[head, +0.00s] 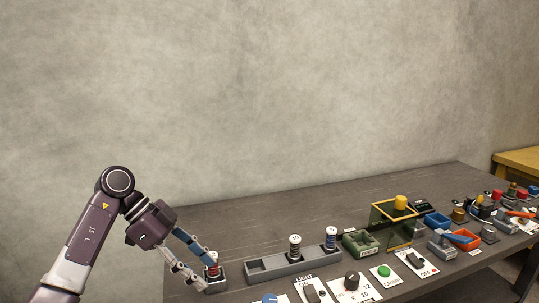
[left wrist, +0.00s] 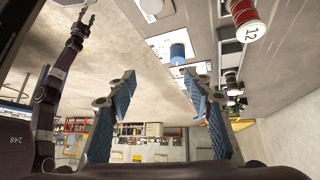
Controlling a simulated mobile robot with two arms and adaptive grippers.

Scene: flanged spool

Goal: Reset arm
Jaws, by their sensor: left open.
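My left gripper (head: 207,275) is low over the left end of the dark table in the head view. It is open, with nothing between its fingers in the left wrist view (left wrist: 161,76). A red-ended spool (head: 213,270) stands in a small grey holder (head: 217,287) close beside the fingertips. In the left wrist view this spool (left wrist: 248,20), marked 12, is at the upper right, outside the fingers. My right arm's gripper (left wrist: 86,20) shows small at the upper left of the left wrist view. Its jaw state is unclear.
A long grey tray (head: 265,271) holds a spool marked 10 (head: 295,247) and a blue-ended spool (head: 331,239). Switch panels, a blue knob (left wrist: 178,52), a yellow-framed box (head: 399,222) and small bins (head: 437,222) crowd the table (head: 290,210) rightward. Its back strip is clear before the wall.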

